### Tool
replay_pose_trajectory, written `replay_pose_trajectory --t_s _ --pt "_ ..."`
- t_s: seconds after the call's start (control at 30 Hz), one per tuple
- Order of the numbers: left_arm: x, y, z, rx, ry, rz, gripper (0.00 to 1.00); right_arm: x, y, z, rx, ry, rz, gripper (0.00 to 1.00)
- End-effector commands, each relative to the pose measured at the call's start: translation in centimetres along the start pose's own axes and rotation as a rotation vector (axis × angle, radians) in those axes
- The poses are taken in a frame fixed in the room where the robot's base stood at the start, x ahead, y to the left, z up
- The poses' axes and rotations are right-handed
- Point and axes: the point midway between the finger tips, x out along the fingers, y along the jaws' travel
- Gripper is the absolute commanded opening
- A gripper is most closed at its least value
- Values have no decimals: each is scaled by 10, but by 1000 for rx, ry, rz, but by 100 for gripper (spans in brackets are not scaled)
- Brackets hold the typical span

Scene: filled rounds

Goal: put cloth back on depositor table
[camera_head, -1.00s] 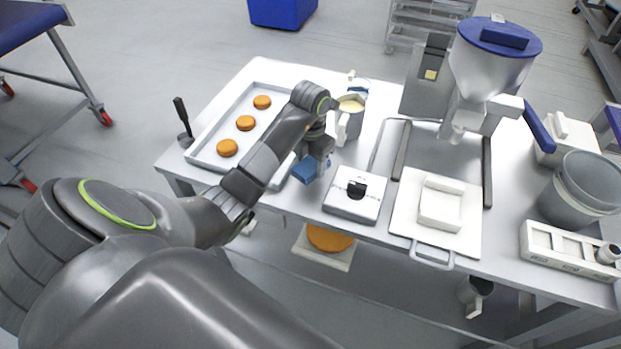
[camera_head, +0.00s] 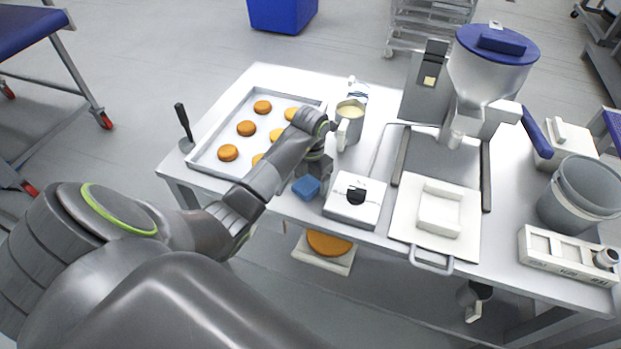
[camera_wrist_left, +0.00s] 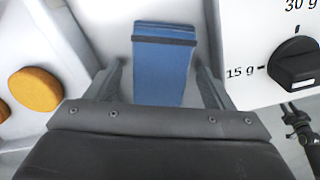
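The blue cloth (camera_head: 306,187) lies folded on the depositor table (camera_head: 281,207) near its front edge, just left of the white dial box. In the left wrist view the cloth (camera_wrist_left: 163,62) has a dark band across it and sits between the two fingers, with a gap on each side. My left gripper (camera_head: 316,172) is just behind and above the cloth in the head view. Its fingers are spread in the left wrist view (camera_wrist_left: 160,78), and they hold nothing. My right gripper does not show.
The dial box (camera_head: 355,199) stands close to the cloth's right. A baking tray (camera_head: 205,151) with several orange rounds is to the left. A pitcher (camera_head: 349,128) stands behind my gripper. The depositor (camera_head: 490,75) and a white board (camera_head: 407,215) are to the right.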

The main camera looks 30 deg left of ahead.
Motion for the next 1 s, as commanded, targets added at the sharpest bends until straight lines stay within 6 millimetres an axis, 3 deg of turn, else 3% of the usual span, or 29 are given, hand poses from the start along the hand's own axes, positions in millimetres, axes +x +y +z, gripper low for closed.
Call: replay_pose_trajectory --t_s 0.3,0.53,0.6,1.0 --pt "-7 0 1 0 -2 1 76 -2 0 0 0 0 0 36" --pt "-50 1 2 1 -7 4 76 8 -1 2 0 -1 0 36" --pt "-68 0 0 0 -1 1 76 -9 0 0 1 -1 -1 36" --pt "-113 0 0 -1 0 0 76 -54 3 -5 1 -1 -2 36"
